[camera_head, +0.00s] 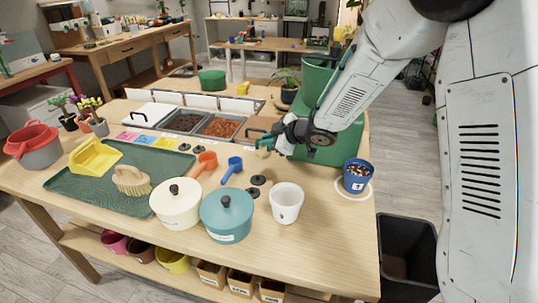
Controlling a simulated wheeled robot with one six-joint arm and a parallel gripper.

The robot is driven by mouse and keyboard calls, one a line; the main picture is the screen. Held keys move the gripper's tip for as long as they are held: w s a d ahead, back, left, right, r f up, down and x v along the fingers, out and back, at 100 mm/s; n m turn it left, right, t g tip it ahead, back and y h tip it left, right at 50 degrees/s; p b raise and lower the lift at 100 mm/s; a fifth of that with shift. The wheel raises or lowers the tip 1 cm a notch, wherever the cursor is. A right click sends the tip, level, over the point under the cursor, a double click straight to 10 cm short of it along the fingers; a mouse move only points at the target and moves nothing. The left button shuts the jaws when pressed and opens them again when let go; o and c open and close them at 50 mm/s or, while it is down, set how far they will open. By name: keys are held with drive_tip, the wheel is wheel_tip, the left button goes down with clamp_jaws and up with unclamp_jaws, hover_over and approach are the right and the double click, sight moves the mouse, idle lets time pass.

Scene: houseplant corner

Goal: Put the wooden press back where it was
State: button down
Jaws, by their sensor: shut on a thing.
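My gripper (266,144) is above the far middle of the wooden table (320,237), in front of the large green stand. It is shut on a small pale piece, which looks like the wooden press (263,153). Only a small light part of the press shows below the fingers; the rest is hidden by the gripper. I cannot tell whether the press touches the table.
A blue scoop (232,169) and black discs (258,180) lie near my gripper. A teal lidded pot (226,219), cream lidded pot (176,207) and white pot (286,204) stand in front. A blue pot (357,177) stands right. The table's front right is clear.

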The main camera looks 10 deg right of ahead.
sight(269, 154)
drive_tip(key=shift+f, duration=2.85)
drive_tip(key=shift+f, duration=0.1)
drive_tip(key=c, duration=1.5)
unclamp_jaws()
